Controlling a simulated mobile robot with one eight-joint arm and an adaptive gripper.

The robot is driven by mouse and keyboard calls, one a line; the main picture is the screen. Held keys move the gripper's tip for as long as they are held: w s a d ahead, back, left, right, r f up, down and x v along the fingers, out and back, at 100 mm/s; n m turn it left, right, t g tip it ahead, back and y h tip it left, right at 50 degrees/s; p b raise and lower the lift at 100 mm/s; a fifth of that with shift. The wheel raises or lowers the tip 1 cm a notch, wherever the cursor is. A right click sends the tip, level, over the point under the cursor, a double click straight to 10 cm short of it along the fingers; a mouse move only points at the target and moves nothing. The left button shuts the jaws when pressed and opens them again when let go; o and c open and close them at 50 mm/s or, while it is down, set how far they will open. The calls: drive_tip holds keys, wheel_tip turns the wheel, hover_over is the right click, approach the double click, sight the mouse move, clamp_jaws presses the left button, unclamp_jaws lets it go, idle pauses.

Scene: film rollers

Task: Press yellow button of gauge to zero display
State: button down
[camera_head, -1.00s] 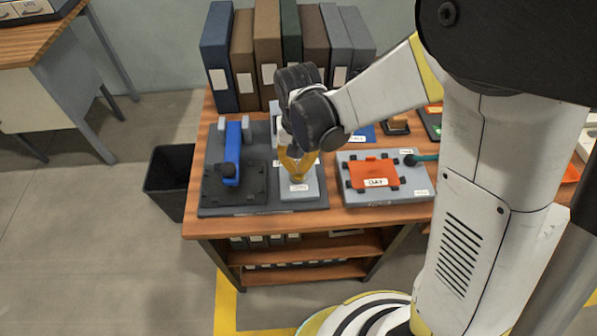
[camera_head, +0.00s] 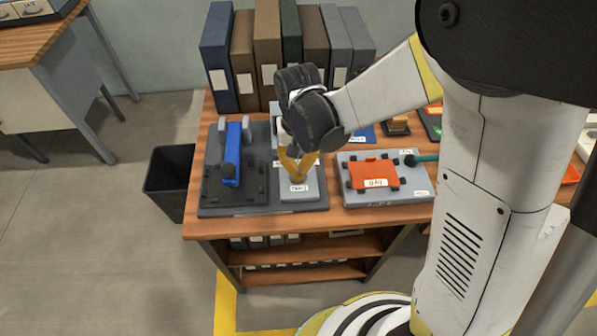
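The gauge appears to be the light grey block (camera_head: 311,190) with a white label on its front, on the right part of a dark plate. My gripper (camera_head: 298,178) points down over this block, its amber fingers meeting in a V at the tips. It looks shut, with nothing visible held in it. The tips are at or just above the top of the block; I cannot tell whether they touch. The yellow button and the display cannot be made out; the fingers and wrist cover the block's upper part.
A blue clamp-like part (camera_head: 232,150) stands left on the dark plate (camera_head: 222,204). A grey fixture (camera_head: 408,192) with an orange plate (camera_head: 370,168) is to the right. Binders (camera_head: 268,50) line the back of the wooden table (camera_head: 345,219). A black bin (camera_head: 168,180) stands left.

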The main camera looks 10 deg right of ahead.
sight(298, 173)
drive_tip(key=shift+f+b, duration=0.9)
drive_tip(key=shift+f, duration=0.15)
idle(0.9)
drive_tip(key=shift+r, duration=0.1)
wheel_tip(298, 173, up, 10)
drive_tip(key=p, duration=0.7)
drive_tip(key=shift+p, duration=0.3)
idle(0.5)
drive_tip(key=s+d+r+t, duration=0.7)
drive_tip(key=s+d+r, duration=0.3)
drive_tip(key=d+r, duration=0.3)
drive_tip(key=shift+s+d+r, duration=0.25)
drive_tip(key=shift+s+r, duration=0.15)
drive_tip(key=shift+r, duration=0.3)
